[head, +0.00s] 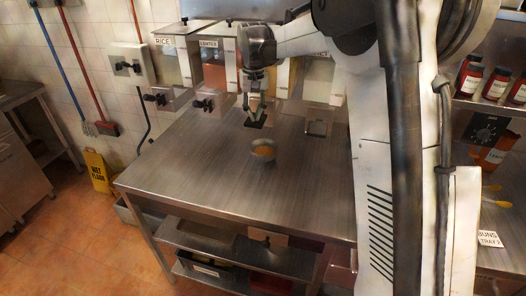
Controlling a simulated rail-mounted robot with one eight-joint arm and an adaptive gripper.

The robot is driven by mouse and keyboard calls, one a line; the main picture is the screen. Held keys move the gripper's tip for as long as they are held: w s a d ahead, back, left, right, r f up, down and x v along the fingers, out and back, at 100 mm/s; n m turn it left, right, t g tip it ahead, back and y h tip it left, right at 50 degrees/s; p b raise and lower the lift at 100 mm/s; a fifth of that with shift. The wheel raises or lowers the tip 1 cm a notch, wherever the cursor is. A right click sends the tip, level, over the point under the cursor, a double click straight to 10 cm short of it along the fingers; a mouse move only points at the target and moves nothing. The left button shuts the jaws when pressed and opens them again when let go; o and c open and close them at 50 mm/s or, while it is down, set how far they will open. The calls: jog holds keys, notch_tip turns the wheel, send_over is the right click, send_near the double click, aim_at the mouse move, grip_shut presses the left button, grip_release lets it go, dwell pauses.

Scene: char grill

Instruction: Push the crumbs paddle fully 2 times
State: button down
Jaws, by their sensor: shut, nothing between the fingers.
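A row of wall dispensers stands at the back of the steel table. I can read RICE (163,40) and, less clearly, a lentils label (208,43); no crumbs label is readable. My gripper (256,116) points down, shut and empty, in front of the dispenser with orange-yellow contents right of the lentils one. It covers much of that dispenser's front, so its paddle and any contact cannot be made out.
Black-knobbed dispenser outlets (203,104) stick out at the table's back left. Another metal outlet (319,122) is right of my gripper. The table (190,165) is clear left of the bowl. My arm hides its right side.

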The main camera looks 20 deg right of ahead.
jog(key=shift+r+p, duration=0.75)
jog(key=shift+r, duration=1.05)
jog(key=shift+r+p, duration=1.25)
jog(key=shift+r, duration=1.25)
jog(key=shift+s, duration=0.15)
jog(key=s+f+t+b, duration=0.2)
jog(key=s+t+b, duration=0.35)
jog(key=s, duration=1.55)
jog(key=s+f+t+b, duration=0.1)
jog(key=s+f+b, duration=0.4)
jog(key=s+f, duration=0.7)
jog(key=s, duration=0.3)
jog(key=shift+s+n+t+b, duration=0.2)
jog(key=shift+n+t+b, duration=0.1)
jog(key=shift+t+b, duration=0.05)
